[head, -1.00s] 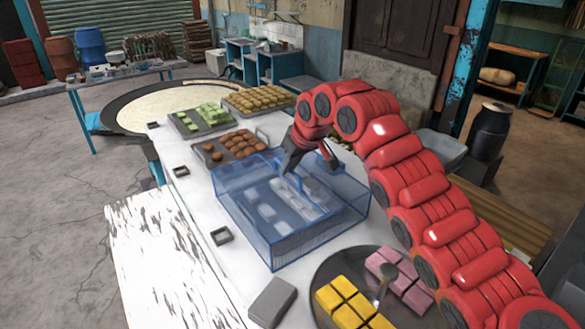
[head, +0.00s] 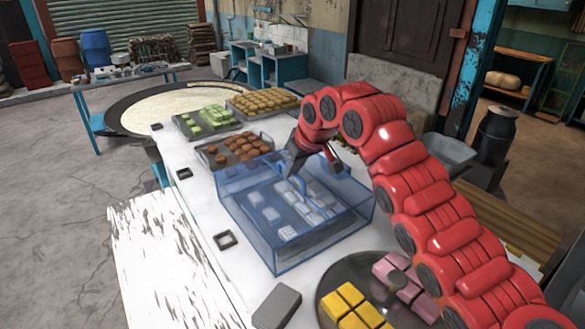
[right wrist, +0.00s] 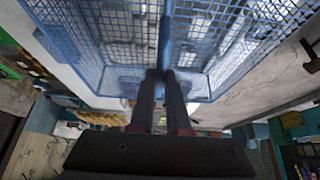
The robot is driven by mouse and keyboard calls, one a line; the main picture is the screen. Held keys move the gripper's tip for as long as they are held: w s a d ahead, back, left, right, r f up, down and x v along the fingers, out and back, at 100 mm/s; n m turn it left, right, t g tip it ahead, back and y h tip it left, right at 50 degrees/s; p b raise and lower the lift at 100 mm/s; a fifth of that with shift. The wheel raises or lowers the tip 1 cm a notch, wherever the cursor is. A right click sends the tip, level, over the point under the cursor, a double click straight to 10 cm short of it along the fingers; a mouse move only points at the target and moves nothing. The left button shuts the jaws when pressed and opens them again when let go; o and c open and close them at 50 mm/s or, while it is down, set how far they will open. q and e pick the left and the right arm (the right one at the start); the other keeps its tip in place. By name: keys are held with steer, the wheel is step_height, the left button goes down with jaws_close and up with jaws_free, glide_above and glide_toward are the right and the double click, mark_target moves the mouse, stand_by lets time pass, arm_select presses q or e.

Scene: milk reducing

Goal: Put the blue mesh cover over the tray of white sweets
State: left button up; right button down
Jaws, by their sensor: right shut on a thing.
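The blue mesh cover (head: 318,238) is a see-through box at the middle of the white table in the head view. White sweets (head: 265,198) on their tray (head: 322,226) show through its walls and top. The cover surrounds the tray in this view; I cannot tell whether its lower edge touches the table. My right gripper (head: 306,168) is at the cover's top, shut on its handle. In the right wrist view the fingers (right wrist: 163,78) close on the blue handle bar (right wrist: 166,40), with the mesh (right wrist: 110,30) around it. My left gripper is not in view.
A tray of brown sweets (head: 212,156) stands just behind the cover. Trays of green (head: 205,118) and golden sweets (head: 262,101) are farther back. A round plate with yellow (head: 352,305) and pink sweets (head: 388,268) and a grey block (head: 277,306) are in front.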

steer(key=c, duration=0.8)
jaws_free()
steer(key=shift+w, duration=0.1)
steer(key=shift+s+r+b, duration=0.25)
steer(key=shift+r+b, duration=0.05)
steer(key=shift+r, duration=0.1)
steer(key=b+v, duration=0.1)
steer(key=v, duration=0.6)
steer(key=shift+b, duration=0.35)
steer(key=p+v, duration=0.9)
steer(key=shift+s+d+r, duration=0.15)
steer(key=shift+r, duration=0.15)
